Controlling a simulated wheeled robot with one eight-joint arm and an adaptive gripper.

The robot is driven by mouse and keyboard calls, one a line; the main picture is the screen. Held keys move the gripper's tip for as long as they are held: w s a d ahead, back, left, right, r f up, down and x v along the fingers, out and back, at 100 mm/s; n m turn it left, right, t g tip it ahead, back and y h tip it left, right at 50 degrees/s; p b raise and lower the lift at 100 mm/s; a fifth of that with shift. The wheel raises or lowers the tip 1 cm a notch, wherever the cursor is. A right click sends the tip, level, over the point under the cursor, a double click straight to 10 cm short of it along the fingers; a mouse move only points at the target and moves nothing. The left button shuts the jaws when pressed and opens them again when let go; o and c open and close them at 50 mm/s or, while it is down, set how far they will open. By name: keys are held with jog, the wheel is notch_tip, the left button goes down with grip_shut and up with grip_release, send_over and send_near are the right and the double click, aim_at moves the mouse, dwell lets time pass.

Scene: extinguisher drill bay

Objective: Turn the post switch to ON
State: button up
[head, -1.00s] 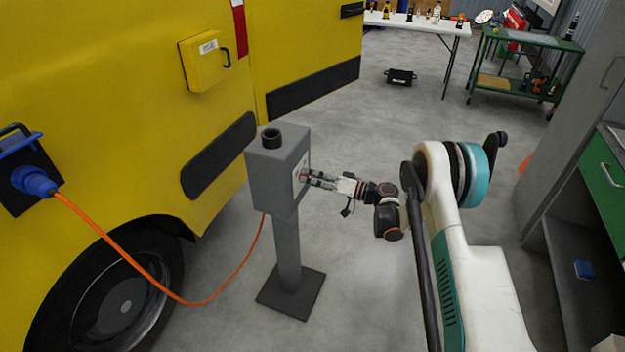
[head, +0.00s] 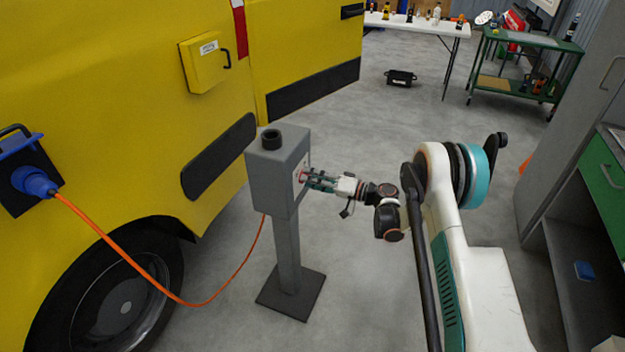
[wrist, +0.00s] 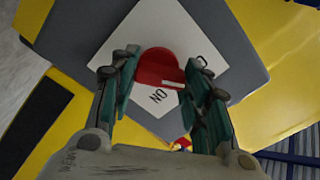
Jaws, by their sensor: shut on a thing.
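The grey post (head: 288,250) stands on a dark square base beside the yellow vehicle, with a grey box (head: 268,180) on top. In the wrist view the red switch knob (wrist: 153,64) sits on a tilted white plate (wrist: 160,30). A white mark on the knob lies at its lower right. An inverted ON label (wrist: 158,96) is just below the knob, and the mark does not line up squarely with it. My gripper (head: 309,179) reaches the box from the right. Its teal fingers are shut on the knob, one on each side; the right finger partly covers another plate mark.
The yellow vehicle (head: 110,110) fills the left. An orange cable (head: 130,262) runs from its blue plug (head: 34,181) low towards the post. A green cart (head: 510,80) and white table (head: 420,22) stand far back. The grey floor right of the post is open.

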jog(key=shift+w+f+m, duration=0.1)
jog(key=shift+m, duration=7.5)
jog(key=o, duration=1.1)
jog(key=shift+c, duration=0.2)
jog(key=shift+d, duration=0.1)
jog(key=v, duration=1.2)
